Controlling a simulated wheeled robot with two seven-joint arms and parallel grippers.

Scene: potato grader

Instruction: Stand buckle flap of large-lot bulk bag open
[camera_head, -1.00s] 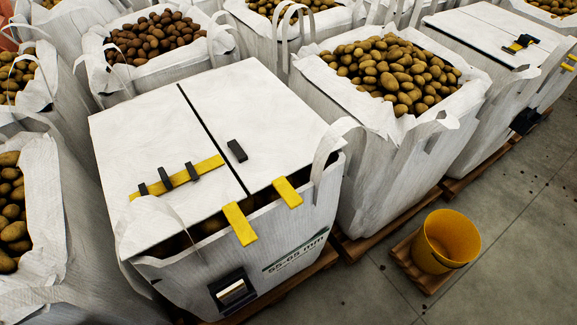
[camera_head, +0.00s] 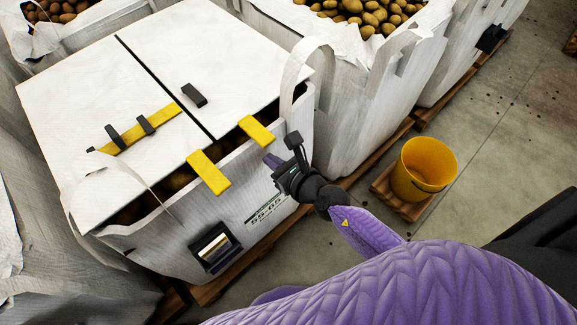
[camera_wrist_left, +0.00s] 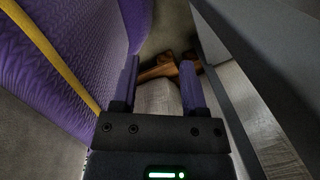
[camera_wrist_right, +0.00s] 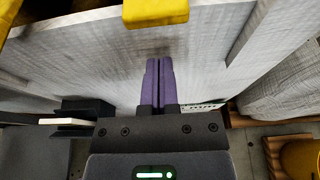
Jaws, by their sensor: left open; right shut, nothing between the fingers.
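The bulk bag (camera_head: 262,188) has two white top flaps, a left one (camera_head: 75,95) and a right one (camera_head: 215,55), lying flat with a dark seam between. A yellow strap (camera_head: 167,115) with black pieces lies on the left flap. A black block (camera_head: 194,95) sits on the right flap. One yellow tab (camera_head: 208,172) hangs over the front edge from the left flap, another (camera_head: 257,130) from the right. My right gripper (camera_head: 270,160) is shut and empty, just below the right tab, in front of the bag wall. My left gripper (camera_wrist_left: 160,80) is open, out of the head view.
A black-framed box (camera_head: 216,248) is on the bag's front. A loop handle (camera_head: 293,75) stands at its right corner. A yellow bucket (camera_head: 420,172) sits on a small pallet (camera_head: 385,190) at the right. Potato-filled bags stand behind.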

